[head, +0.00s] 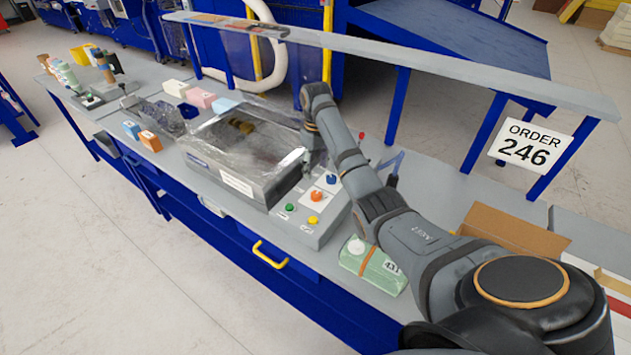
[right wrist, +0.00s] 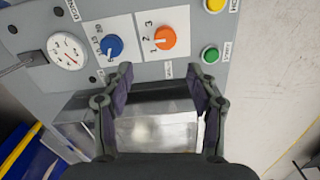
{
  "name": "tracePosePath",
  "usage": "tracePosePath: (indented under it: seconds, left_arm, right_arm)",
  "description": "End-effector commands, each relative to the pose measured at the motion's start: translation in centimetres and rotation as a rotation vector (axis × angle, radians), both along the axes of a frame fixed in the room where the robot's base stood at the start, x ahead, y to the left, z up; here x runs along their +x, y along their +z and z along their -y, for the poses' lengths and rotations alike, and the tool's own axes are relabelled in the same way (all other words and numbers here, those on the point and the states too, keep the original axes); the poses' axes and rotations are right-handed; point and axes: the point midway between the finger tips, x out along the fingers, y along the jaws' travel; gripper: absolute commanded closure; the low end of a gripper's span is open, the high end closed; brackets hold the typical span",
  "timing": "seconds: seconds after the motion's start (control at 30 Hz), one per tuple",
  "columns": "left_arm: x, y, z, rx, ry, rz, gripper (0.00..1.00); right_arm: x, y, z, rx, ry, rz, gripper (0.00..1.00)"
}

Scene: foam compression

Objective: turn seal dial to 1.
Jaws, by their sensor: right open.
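An orange dial (right wrist: 165,38) sits on a white plate marked 1, 2 and 3 in the right wrist view. Its pale pointer mark faces the numbers at left; I cannot tell exactly which one. It also shows in the head view (head: 314,195) on the sloped grey control panel. A blue dial (right wrist: 113,46) with its own numbers is beside it. My right gripper (right wrist: 161,82) is open and empty, its fingertips just short of the orange dial and apart from it. In the head view the gripper is mostly hidden by its own arm. My left gripper is not in view.
A round gauge (right wrist: 67,51), a green button (right wrist: 210,55) and a yellow button (right wrist: 215,4) surround the dials. The clear-lidded chamber (head: 237,155) adjoins the panel. A green pack (head: 372,266) and an open cardboard box (head: 510,235) lie nearby. A shelf (head: 420,62) runs behind.

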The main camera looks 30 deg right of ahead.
Motion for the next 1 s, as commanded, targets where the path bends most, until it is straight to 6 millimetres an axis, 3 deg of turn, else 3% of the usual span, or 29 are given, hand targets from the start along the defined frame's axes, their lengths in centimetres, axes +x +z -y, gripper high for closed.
tracePosePath:
  seconds: [0.17, 0.37, 0.53, 0.73, 1.0]
  left_arm:
    - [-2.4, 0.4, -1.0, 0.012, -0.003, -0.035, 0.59]
    - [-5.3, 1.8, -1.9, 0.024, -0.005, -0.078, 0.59]
    - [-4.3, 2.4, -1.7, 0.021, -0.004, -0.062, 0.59]
    - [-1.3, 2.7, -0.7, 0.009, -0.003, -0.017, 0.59]
    - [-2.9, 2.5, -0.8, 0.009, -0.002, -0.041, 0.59]
  right_arm:
    - [-0.1, -1.1, 0.0, 0.001, 0.000, -0.005, 0.42]
    - [-0.2, -5.0, 0.0, 0.000, 0.000, -0.006, 0.42]
    - [-0.2, -8.4, -0.1, 0.000, 0.000, -0.005, 0.42]
    - [-0.2, -10.4, -0.1, -0.001, 0.000, -0.001, 0.42]
    - [-0.2, -10.7, -0.1, -0.001, 0.000, -0.001, 0.42]
